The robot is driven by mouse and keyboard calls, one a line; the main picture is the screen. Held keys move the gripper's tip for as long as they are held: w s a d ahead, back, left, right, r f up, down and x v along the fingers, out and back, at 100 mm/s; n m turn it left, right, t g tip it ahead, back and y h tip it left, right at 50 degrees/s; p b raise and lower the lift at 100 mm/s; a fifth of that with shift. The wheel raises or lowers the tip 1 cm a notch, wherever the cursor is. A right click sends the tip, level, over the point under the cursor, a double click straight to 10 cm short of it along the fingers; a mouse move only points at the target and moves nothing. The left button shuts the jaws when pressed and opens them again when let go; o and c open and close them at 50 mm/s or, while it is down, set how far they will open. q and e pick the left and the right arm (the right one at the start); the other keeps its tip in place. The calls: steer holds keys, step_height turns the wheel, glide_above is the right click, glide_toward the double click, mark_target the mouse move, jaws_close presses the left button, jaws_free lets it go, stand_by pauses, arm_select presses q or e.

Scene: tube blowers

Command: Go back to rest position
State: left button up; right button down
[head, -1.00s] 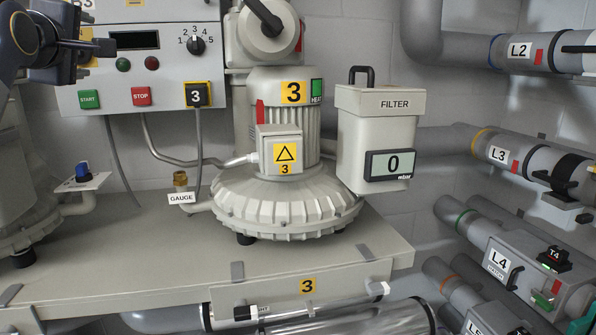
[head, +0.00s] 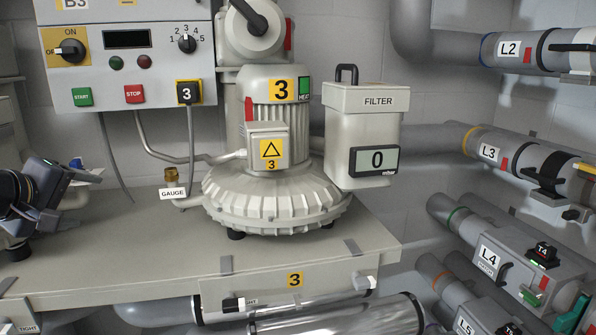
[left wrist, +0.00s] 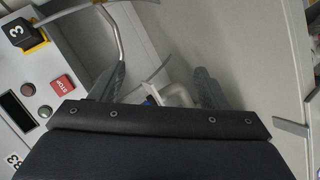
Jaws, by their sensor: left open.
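My left gripper (head: 50,192) is at the left edge in the head view, in front of a small pipe fitting beside the blower bench. In the left wrist view its two dark fingers (left wrist: 160,88) are spread apart. A blue knob (left wrist: 150,101) on a pale pipe shows beyond and between them. Whether the fingers touch it cannot be told. My right gripper is in neither view.
The control panel (head: 130,85) hangs above at left. Pipes L2 (head: 525,50), L3 (head: 510,160) and L4 (head: 505,255) line the right wall.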

arm_select(q)
steer(key=s+d+f+m+g+h, duration=0.1)
steer(key=s+d+f+m+g, duration=0.1)
steer(key=s+d+f, duration=0.4)
steer(key=s+d+f+m+g+h, duration=0.1)
steer(key=s+d+f+m, duration=0.4)
steer(key=s+f, duration=0.5)
steer(key=s+d+f+m+g+h, duration=0.1)
steer(key=s+d+f+m+g, duration=0.2)
steer(key=s+d+f, duration=0.4)
step_height(320, 180, down, 5)
steer(key=shift+s+r, duration=0.1)
steer(key=shift+s, duration=0.95)
